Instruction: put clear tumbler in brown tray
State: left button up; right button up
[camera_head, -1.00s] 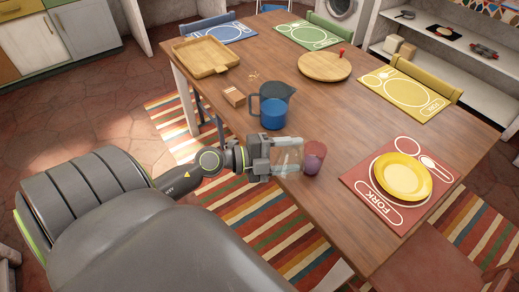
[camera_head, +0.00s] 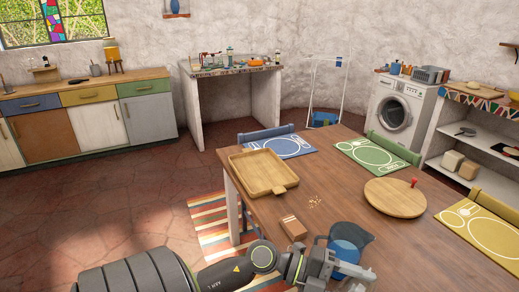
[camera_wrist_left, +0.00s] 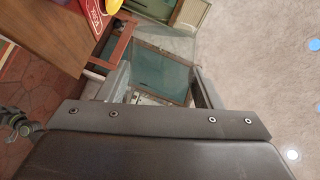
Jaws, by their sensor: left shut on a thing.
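The clear tumbler (camera_wrist_left: 158,75) is see-through and sits between the two fingers of my left gripper (camera_wrist_left: 160,85) in the left wrist view. In the head view my left gripper (camera_head: 350,271) is shut on it at the bottom edge, so the tumbler is mostly cut off there. The brown tray (camera_head: 247,180) is a square wooden tray with a raised rim and a short handle. It lies empty on the table's far left corner, up and left of my gripper. My right gripper is not in view.
A blue mug (camera_head: 345,250) and dark pitcher (camera_head: 352,233) stand close beside my left gripper. A small brown box (camera_head: 293,228) lies between them and the tray. A round board (camera_head: 395,198) with a red knob and several placemats lie farther off on the table (camera_head: 330,190).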

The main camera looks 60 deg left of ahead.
aim_at(252, 161)
jog(key=i+j, duration=0.15)
jog(key=j, duration=0.65)
jog(key=i+j+z, duration=0.1)
jog(key=j, duration=0.7)
jog(key=i+j, duration=0.15)
jog(key=j, duration=0.65)
jog(key=i+j+z, duration=0.1)
jog(key=j, duration=0.7)
jog(key=i+j, duration=0.1)
jog(key=j, duration=0.7)
jog(key=i+j+z, duration=0.1)
jog(key=j, duration=0.75)
